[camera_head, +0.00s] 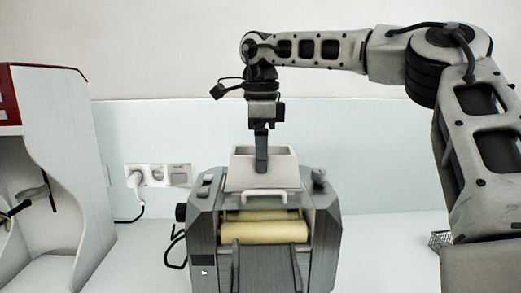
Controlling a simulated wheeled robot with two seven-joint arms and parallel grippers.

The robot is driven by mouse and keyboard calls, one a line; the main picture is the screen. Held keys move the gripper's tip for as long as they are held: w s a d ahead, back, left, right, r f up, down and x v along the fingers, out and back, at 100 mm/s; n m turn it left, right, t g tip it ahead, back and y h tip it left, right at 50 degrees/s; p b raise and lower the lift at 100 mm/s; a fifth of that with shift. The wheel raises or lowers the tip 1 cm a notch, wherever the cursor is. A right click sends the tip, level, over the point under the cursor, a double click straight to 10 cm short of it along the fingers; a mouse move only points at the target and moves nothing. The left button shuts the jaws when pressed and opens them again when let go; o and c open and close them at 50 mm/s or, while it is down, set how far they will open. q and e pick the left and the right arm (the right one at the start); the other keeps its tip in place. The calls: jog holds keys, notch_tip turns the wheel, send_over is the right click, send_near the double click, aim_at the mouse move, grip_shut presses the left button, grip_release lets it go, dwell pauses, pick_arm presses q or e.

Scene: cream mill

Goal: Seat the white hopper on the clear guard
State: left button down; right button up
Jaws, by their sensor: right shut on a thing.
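The white hopper (240,178) is a flared, open-topped box above the middle of the grey mill (207,232). My right gripper (261,166) comes down from above and is shut on the hopper, with its finger reaching into the opening. The hopper looks about level. A pale loop handle (265,193) shows just below the hopper's front. The clear guard is hard to make out against the cream rollers (264,232). I cannot tell whether the hopper touches it. My left gripper is not in view.
A white cabinet with a red top (55,150) stands at the left. A wall socket with a plug (157,175) is behind the mill. The white counter (385,245) right of the mill is clear.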

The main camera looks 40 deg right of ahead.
jog(key=shift+f, duration=0.15)
dwell(0.6)
jog(key=o, duration=1.1)
jog(key=shift+o, duration=0.2)
